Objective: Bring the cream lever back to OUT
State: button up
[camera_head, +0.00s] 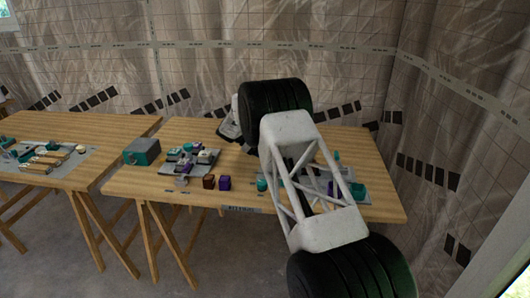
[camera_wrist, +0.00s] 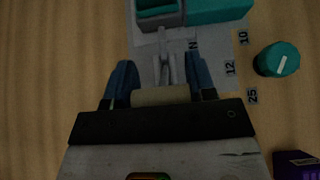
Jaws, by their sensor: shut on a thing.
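In the wrist view the two blue fingers of my gripper (camera_wrist: 160,76) stand on either side of a cream block, the handle of the cream lever (camera_wrist: 160,96). The gripper is shut on it. Grey lever arms (camera_wrist: 165,66) run from near the handle over a grey plate (camera_wrist: 146,62). A label ending in N shows beside them; its first part is hidden by the lever or not readable. No OUT mark can be read. In the head view my arm covers part of the table, and I cannot make out the lever or the fingertips there.
A teal and grey box (camera_wrist: 215,10) stands beyond the lever. A teal round knob (camera_wrist: 277,59) with a white mark is to the right, near number labels. A dark purple block (camera_wrist: 297,164) is at lower right. The wooden table (camera_head: 130,185) also carries a teal box (camera_head: 142,152).

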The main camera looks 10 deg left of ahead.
jog(key=shift+a, duration=0.1)
dwell(0.3)
jog(key=o, duration=1.3)
jog(key=shift+v, duration=3.85)
